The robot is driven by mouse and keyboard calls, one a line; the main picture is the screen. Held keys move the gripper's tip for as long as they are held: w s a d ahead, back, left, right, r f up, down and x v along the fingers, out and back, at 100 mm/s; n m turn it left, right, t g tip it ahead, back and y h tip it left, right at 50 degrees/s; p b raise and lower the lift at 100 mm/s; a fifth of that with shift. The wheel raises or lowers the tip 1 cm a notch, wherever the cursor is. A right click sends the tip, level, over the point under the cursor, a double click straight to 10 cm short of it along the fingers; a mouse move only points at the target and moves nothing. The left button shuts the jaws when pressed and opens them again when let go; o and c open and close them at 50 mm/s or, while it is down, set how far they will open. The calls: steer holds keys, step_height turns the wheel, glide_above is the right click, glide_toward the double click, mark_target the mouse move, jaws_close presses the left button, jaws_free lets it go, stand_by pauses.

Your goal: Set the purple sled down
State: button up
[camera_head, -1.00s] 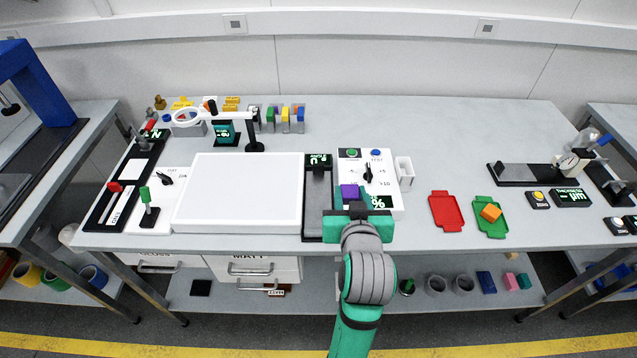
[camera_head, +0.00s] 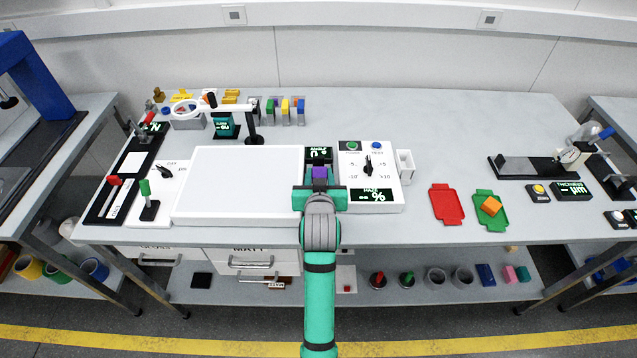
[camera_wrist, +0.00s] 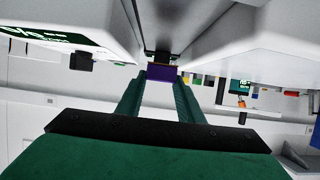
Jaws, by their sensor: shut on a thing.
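The purple sled (camera_head: 320,172) is a small block between the fingertips of my gripper (camera_head: 320,186). My gripper is shut on it, over the dark track (camera_head: 319,226) that runs between the white light panel and the white control box. In the wrist view the purple sled (camera_wrist: 161,73) sits between the two green fingers of my gripper (camera_wrist: 160,82), with white box sides close on both sides. My gripper hides most of the track, and I cannot tell whether the sled touches it.
The wide white light panel (camera_head: 240,185) lies just left of my gripper. The control box (camera_head: 372,175) with a dial and buttons stands just right. A red tray (camera_head: 446,204) and a green tray (camera_head: 483,218) with an orange block (camera_head: 491,205) lie farther right.

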steer(key=shift+w+a+f, duration=0.1)
steer(key=shift+w+f, duration=0.1)
steer(key=shift+f, duration=1.65)
steer(key=shift+f, duration=0.1)
steer(key=o, duration=0.8)
steer(key=shift+s, duration=0.1)
steer(key=v, duration=1.2)
